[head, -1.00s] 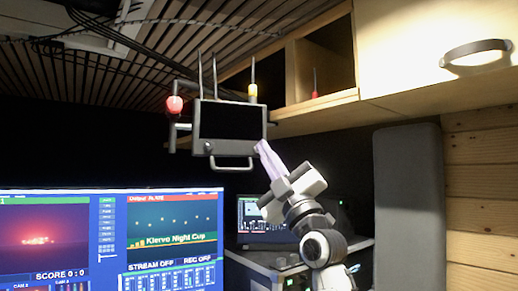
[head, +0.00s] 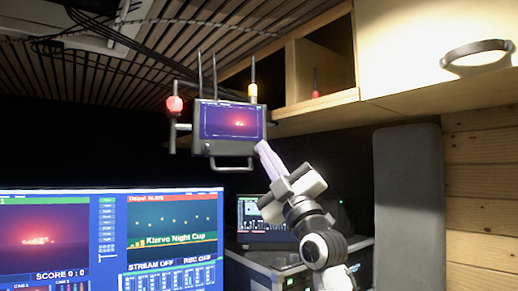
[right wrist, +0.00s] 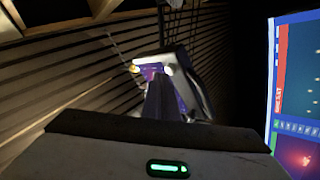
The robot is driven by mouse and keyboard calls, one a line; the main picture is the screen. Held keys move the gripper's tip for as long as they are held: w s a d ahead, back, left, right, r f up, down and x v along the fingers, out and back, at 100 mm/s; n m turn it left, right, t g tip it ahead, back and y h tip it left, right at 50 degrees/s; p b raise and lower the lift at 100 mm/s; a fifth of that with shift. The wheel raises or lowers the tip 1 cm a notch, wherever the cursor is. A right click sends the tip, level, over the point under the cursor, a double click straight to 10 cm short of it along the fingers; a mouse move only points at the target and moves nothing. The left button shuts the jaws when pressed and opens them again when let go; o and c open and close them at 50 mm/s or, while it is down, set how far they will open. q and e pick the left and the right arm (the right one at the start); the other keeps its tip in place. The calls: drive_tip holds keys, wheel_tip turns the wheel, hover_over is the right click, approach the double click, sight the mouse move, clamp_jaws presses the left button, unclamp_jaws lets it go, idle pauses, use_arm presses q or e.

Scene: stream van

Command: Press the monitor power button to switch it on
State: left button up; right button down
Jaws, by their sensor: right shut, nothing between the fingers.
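The small monitor (head: 231,121) hangs at the upper middle of the head view, with antennas above it and a handle below. Its screen is lit with a purple and red picture. My right gripper (head: 261,146) is shut and empty, its fingertips at the monitor's lower right edge. I cannot tell whether they touch it. In the right wrist view, the shut fingers (right wrist: 160,92) point at the monitor's casing (right wrist: 188,80). The power button is not visible, perhaps behind the fingertips. My left gripper is not in view.
A large screen (head: 112,240) stands at the lower left. A laptop (head: 265,218) sits on a dark case behind my right arm. A wooden shelf (head: 310,117) and a cabinet are at the upper right. A red lamp (head: 174,104) is left of the monitor.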

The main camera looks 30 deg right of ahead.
drive_tip(key=shift+s, duration=0.15)
drive_tip(key=shift+s+a, duration=0.2)
drive_tip(key=shift+s, duration=0.75)
drive_tip(key=shift+s+a, duration=0.25)
drive_tip(key=shift+s, duration=0.65)
drive_tip(key=shift+s+a, duration=0.2)
drive_tip(key=shift+s, duration=0.75)
